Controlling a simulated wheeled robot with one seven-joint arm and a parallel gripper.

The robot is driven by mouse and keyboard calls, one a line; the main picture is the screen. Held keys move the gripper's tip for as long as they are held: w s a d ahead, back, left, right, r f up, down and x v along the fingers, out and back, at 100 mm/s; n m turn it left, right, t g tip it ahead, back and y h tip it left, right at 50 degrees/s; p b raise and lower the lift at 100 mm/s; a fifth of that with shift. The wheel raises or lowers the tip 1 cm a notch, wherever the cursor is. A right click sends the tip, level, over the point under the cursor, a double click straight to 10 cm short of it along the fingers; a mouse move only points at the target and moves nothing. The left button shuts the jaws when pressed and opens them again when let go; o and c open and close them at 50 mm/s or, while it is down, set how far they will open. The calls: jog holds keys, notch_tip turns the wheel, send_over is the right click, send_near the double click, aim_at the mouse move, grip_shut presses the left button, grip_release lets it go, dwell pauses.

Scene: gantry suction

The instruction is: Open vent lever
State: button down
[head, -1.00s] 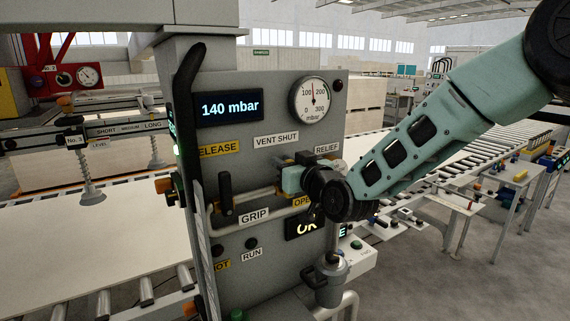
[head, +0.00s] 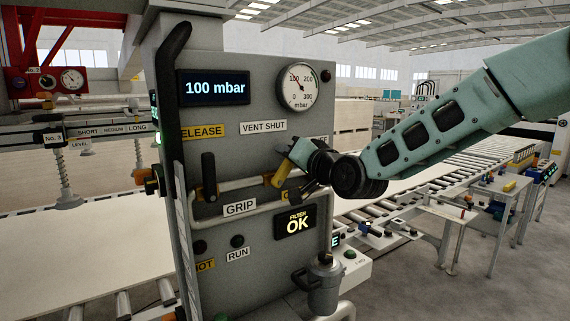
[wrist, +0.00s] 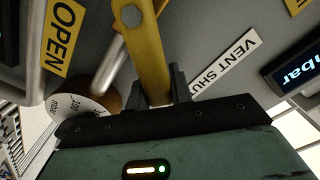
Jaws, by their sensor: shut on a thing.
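The yellow vent lever (head: 278,181) is on the front of the grey control panel (head: 225,130), below the VENT SHUT label (head: 263,126). It lies tilted, its upper end at my gripper (head: 290,163). In the wrist view the lever (wrist: 146,45) runs down between my fingers (wrist: 166,90), which are shut on it. The yellow OPEN label (wrist: 62,38) shows at upper left there. In the head view my wrist hides most of that label and part of the RELIEF label.
The display (head: 214,88) reads 100 mbar, beside a round gauge (head: 298,87). A dark GRIP handle (head: 209,176) stands left of the lever. A pipe (head: 240,217) crosses below. A filter canister (head: 322,286) sticks out at lower right. Roller conveyors lie behind.

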jog(key=shift+w+d+f+m+b, duration=0.15)
jog(key=shift+d+f+m+b, duration=0.15)
jog(key=shift+m, duration=0.3)
jog(key=c, duration=1.2)
grip_release()
jog(key=shift+c, duration=0.2)
